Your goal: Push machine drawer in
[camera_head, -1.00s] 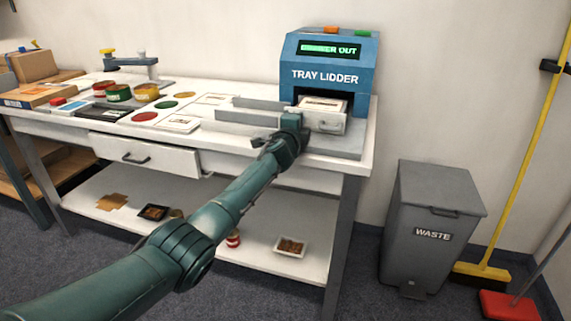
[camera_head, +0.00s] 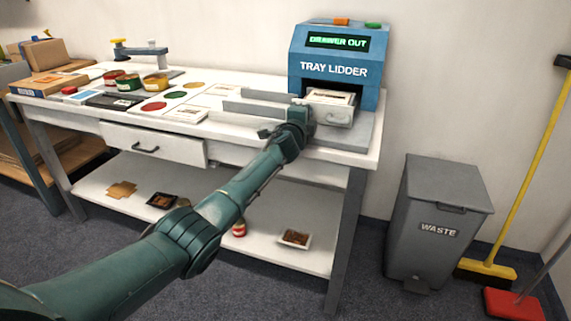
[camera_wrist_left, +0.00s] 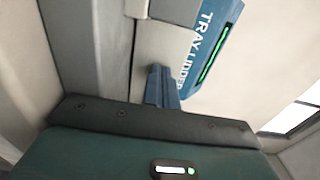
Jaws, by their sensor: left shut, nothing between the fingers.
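The blue tray lidder (camera_head: 334,68) stands at the right end of the worktable, its green display reading "DRAWER OUT". Its grey drawer (camera_head: 340,117) sticks out at the front, with a handle on its face and a pale tray (camera_head: 330,97) in it. My left gripper (camera_head: 300,103) is at the left edge of the drawer front; I cannot tell whether it touches. In the left wrist view its blue fingers (camera_wrist_left: 160,84) are shut and empty, in front of a grey surface, with the tray lidder (camera_wrist_left: 208,50) just beyond. My right gripper is not in view.
Grey guide rails (camera_head: 262,105) lie left of the drawer. Cans, coloured discs and a stamp-like lever device (camera_head: 140,50) are farther left on the worktable (camera_head: 225,140). A table drawer (camera_head: 152,145) hangs partly open below. A waste bin (camera_head: 440,225) stands at right.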

